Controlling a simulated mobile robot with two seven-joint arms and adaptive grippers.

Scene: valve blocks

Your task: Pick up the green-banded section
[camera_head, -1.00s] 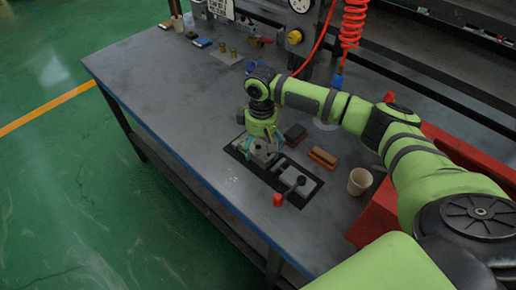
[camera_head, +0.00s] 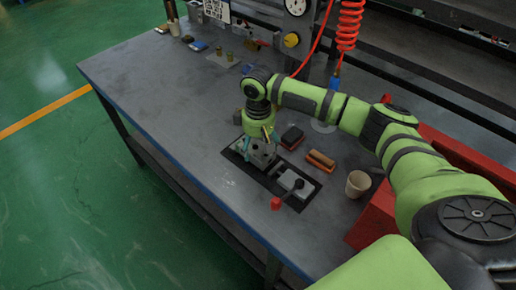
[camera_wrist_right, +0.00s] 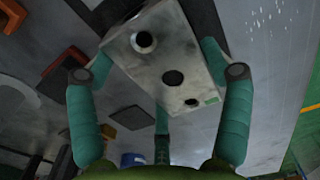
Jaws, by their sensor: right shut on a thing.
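The grey valve section (camera_head: 262,155) with round holes is at the far end of the black mat (camera_head: 236,158). In the right wrist view the same section (camera_wrist_right: 172,52) shows its holed face, with a small green mark near one corner. My right gripper (camera_head: 257,148) is over it from above. Its teal fingers (camera_wrist_right: 160,85) are shut on the section's sides. I cannot tell whether the section is clear of the mat. A second grey block (camera_head: 297,181) with a red-knobbed lever (camera_head: 276,203) sits at the mat's near end. My left gripper is out of view.
A red bin (camera_head: 368,222) is at the right. The table's left part is clear.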

